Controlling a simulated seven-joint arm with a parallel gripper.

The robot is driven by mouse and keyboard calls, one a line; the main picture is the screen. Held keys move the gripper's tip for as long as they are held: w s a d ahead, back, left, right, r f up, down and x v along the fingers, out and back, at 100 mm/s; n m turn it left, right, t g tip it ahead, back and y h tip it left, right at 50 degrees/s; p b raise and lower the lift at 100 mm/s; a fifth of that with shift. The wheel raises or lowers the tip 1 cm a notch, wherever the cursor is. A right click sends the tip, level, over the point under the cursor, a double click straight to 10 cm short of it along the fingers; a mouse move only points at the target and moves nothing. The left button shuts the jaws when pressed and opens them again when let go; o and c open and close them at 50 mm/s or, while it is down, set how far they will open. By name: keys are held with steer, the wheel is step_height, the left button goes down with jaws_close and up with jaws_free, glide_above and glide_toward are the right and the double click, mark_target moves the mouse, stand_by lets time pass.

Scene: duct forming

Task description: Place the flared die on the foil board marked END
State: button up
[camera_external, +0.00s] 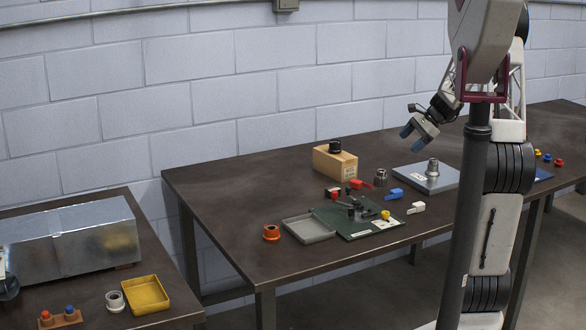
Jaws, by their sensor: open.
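A silver stepped metal piece (432,169), wider toward its base, looks like the flared die. It stands upright on a flat grey, foil-like board (407,173) with a pale label, too small to read. A second, darker ribbed metal piece (380,178) stands on the table just left of the board. My gripper (406,136) has blue-tipped fingers and is open and empty. It hangs in the air above and left of the silver piece, apart from it.
A wooden block (335,164) with a black ring stands at the back. A green board (328,216) with dark parts, a grey tray (308,230) and an orange ring (271,233) lie in front. Blue (396,194) and white (416,208) clips lie nearby. The table's left part is clear.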

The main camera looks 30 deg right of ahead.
steer(key=s+a+r+n+g+h, duration=0.1)
steer(key=s+a+r+n+h, duration=0.1)
steer(key=s+a+n, duration=0.4)
steer(key=s+a+r+n+g+h, duration=0.1)
steer(key=s+a+r+n, duration=0.15)
steer(key=s+a, duration=0.6)
steer(key=s+a+n+h, duration=0.2)
steer(key=s+a+n, duration=0.2)
steer(key=s, duration=0.3)
steer(key=s+a+n+h, duration=0.2)
steer(key=s+a+n, duration=0.2)
steer(key=s, duration=0.4)
steer(key=shift+a+n+t+h, duration=0.25)
steer(key=shift+n+t+h, duration=0.05)
steer(key=shift+n, duration=0.05)
